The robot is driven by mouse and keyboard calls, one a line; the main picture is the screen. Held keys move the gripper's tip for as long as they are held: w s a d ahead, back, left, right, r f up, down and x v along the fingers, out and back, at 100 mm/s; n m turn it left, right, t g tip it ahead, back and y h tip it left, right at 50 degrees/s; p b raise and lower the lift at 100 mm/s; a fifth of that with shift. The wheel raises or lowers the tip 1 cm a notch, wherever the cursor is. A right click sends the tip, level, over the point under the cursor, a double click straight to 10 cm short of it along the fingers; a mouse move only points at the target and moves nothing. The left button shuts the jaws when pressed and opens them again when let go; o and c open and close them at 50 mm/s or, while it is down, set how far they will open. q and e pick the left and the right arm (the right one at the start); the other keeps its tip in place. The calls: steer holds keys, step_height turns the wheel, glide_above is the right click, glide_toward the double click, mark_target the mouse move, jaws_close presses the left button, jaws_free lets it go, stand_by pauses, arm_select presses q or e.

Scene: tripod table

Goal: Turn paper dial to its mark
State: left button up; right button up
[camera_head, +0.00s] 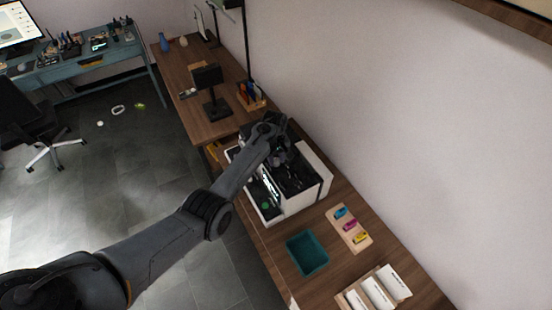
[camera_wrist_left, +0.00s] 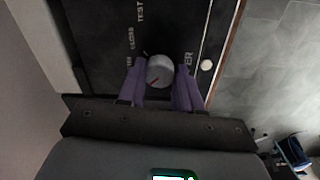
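A short tick shows above the dial's left side. My left gripper (camera_wrist_left: 160,80) has its purple fingers close against both sides of the dial, with no clear gap. In the head view my left gripper (camera_head: 280,158) is over the white-and-black machine (camera_head: 314,172), and the dial cannot be made out there. My right gripper is not in view.
A white round button (camera_wrist_left: 206,65) is right of the dial. On the wooden table, a teal tray (camera_head: 307,252) and a board with coloured pieces (camera_head: 349,229) stand nearer than the machine. A small dark screen (camera_head: 208,77) stands behind it. A wall bounds the table's right side.

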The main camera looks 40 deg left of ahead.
arm_select(q)
steer(key=shift+c, duration=1.2)
steer(key=shift+m, duration=0.3)
steer(key=m+p, duration=0.2)
steer(key=shift+r+m, duration=0.15)
steer(key=shift+m, duration=0.15)
steer(key=m+p, duration=0.1)
steer(key=m, duration=0.2)
steer(key=shift+m, duration=1.3)
